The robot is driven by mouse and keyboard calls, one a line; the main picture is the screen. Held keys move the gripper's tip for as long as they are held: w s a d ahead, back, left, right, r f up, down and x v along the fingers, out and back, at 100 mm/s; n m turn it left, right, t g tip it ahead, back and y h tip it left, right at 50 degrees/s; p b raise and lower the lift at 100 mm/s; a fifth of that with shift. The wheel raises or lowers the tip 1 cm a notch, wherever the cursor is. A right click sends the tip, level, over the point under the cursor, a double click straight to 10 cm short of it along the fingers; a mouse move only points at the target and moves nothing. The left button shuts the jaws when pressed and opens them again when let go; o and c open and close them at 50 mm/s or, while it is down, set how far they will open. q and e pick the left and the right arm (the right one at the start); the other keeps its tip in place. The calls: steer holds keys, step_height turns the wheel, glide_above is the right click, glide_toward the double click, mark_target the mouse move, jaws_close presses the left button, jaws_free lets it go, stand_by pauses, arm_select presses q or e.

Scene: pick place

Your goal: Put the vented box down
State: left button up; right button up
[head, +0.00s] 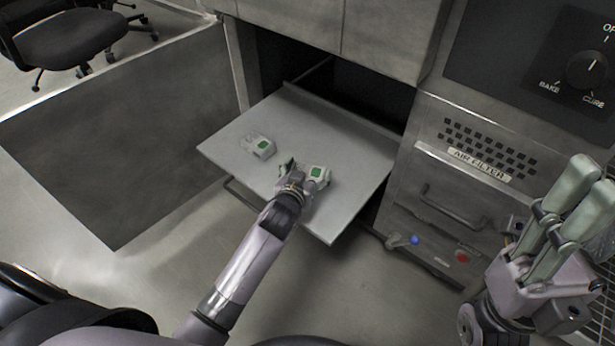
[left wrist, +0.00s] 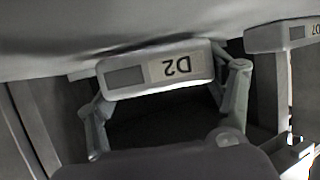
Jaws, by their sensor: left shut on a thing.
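Vents are too small to make out. My right gripper (head: 594,180) is empty at the far right, its fingers apart and pointing up.
A second similar white box (head: 258,147) stands on the shelf to the left; its D7 label (left wrist: 297,32) shows in the left wrist view. The shelf's front and right areas are clear. A cabinet with a drawer handle (head: 452,205) stands to the right.

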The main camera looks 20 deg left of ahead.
arm_select(q)
steer(key=shift+f, duration=0.2)
steer(key=shift+r, duration=0.1)
steer(key=shift+f, duration=0.25)
steer(key=o, duration=1.2)
steer(key=shift+o, duration=0.2)
steer(key=shift+r, duration=0.1)
